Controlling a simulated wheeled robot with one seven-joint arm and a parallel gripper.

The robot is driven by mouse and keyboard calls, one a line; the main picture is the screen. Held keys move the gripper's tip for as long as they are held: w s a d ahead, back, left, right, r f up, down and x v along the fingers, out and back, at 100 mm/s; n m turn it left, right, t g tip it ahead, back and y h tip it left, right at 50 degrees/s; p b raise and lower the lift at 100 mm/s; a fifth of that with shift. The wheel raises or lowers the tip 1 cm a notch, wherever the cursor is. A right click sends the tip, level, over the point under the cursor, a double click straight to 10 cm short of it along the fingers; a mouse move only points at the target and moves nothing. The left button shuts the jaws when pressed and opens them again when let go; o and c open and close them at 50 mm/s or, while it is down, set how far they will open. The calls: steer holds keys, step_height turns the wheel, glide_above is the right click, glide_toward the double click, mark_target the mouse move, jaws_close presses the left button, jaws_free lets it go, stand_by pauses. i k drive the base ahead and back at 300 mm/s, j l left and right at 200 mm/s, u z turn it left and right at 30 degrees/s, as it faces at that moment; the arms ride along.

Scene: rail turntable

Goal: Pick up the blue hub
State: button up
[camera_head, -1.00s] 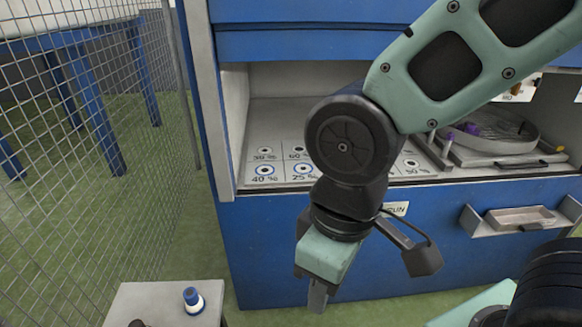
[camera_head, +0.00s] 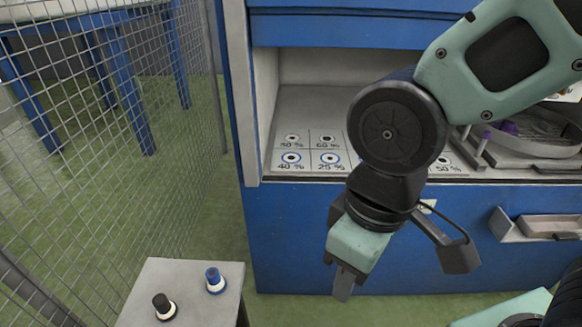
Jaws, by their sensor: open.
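The blue hub (camera_head: 214,277) stands upright on a small grey table (camera_head: 186,274) at the bottom left of the head view. It has a blue top and a white base ring. My gripper (camera_head: 344,285) hangs to the right of the table, in front of the blue cabinet, pointing down and clear of the hub. It is open, and nothing shows in it. Its jaws are seen nearly edge-on.
A black hub (camera_head: 163,305) stands left of the blue one. A wire mesh fence (camera_head: 110,150) runs along the left. The blue cabinet (camera_head: 300,235) has a marked shelf (camera_head: 306,102) and a round tray (camera_head: 535,128) at right. Green floor lies between.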

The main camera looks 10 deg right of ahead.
mark_target(216, 285)
steer(key=z, duration=1.15)
steer(key=u, duration=2)
